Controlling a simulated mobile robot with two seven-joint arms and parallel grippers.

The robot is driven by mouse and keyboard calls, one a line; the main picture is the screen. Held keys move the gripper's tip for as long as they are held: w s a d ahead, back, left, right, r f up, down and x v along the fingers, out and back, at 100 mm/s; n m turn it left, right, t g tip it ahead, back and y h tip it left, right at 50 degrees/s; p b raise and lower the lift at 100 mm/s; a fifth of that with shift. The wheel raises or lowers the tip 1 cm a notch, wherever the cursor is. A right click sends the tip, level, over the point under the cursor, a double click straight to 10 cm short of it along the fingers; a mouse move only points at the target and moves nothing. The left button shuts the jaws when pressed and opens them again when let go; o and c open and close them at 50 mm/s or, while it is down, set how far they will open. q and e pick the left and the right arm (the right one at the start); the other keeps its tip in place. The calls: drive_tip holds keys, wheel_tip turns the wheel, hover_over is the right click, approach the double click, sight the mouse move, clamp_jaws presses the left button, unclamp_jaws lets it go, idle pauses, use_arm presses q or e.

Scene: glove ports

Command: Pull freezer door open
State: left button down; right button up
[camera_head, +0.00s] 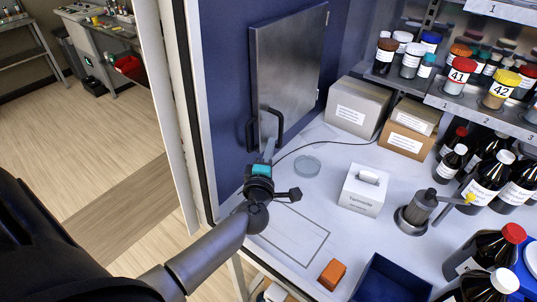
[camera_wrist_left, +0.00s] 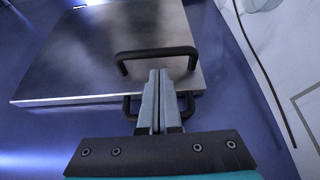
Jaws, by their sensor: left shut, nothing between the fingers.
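The freezer door (camera_head: 290,65) is a grey metal panel on the blue wall, and it fills the upper left of the left wrist view (camera_wrist_left: 100,50). I cannot tell whether it stands slightly ajar. A dark bar handle (camera_head: 281,122) is on its near lower part; it also shows in the left wrist view (camera_wrist_left: 157,52). A second dark handle (camera_head: 251,136) is on the blue surface beside the door edge. My left gripper (camera_head: 268,152) is shut and empty, its fingertips (camera_wrist_left: 160,75) close to the door handle; contact is unclear. My right gripper is out of view.
Cardboard boxes (camera_head: 357,105) stand right of the door. A glass dish (camera_head: 307,165), a white tissue box (camera_head: 363,190), an orange block (camera_head: 332,274) and a blue bin (camera_head: 392,280) are on the white worktop. Bottles crowd the right.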

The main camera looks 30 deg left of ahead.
sight(274, 136)
use_arm(q)
drive_tip(key=x, duration=0.4)
drive_tip(key=shift+w+a, duration=0.1)
drive_tip(key=shift+w, duration=0.3)
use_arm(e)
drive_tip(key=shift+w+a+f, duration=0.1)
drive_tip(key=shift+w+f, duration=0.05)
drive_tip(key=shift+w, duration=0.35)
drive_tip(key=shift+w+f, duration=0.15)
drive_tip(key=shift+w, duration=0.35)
use_arm(q)
drive_tip(key=shift+b, duration=0.3)
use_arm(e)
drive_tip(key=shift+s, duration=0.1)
